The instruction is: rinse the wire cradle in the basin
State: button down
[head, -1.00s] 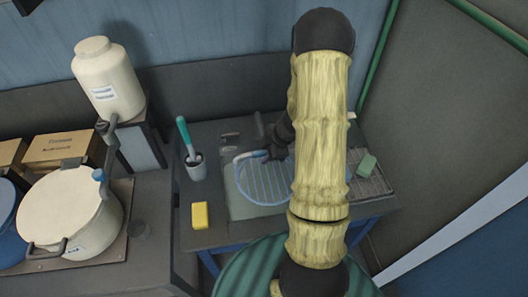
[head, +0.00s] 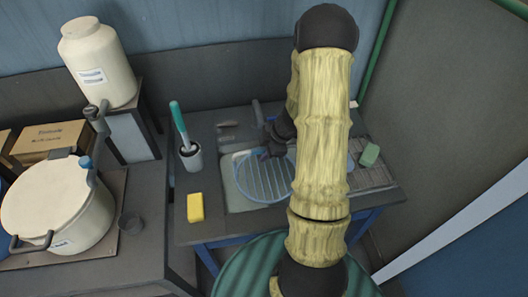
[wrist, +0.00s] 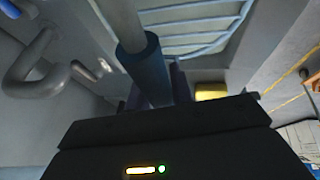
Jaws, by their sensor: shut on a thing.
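The wire cradle (head: 264,179) is a round blue-rimmed rack of parallel wires, at the basin in the head view. Its wires also cross the top of the wrist view (wrist: 185,18). The basin (head: 238,202) is a pale grey sink in the dark counter, its right part hidden behind my arm. I cannot tell whether the cradle touches the basin floor. In the wrist view a grey pipe with a dark blue sleeve (wrist: 145,65) crosses close in front of my fingers.
A tap (head: 258,112) stands behind the basin. A yellow sponge (head: 195,207) and a brush in a cup (head: 190,157) are on the left. A green sponge (head: 370,155) lies on the ribbed drainer (head: 378,178) at right. A lidded pot (head: 58,205) stands far left.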

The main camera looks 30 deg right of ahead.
aim_at(261, 172)
jog(key=shift+f+b, duration=3.25)
jog(key=shift+f, duration=1.7)
jog(key=shift+d+r, duration=0.1)
jog(key=shift+d, duration=0.05)
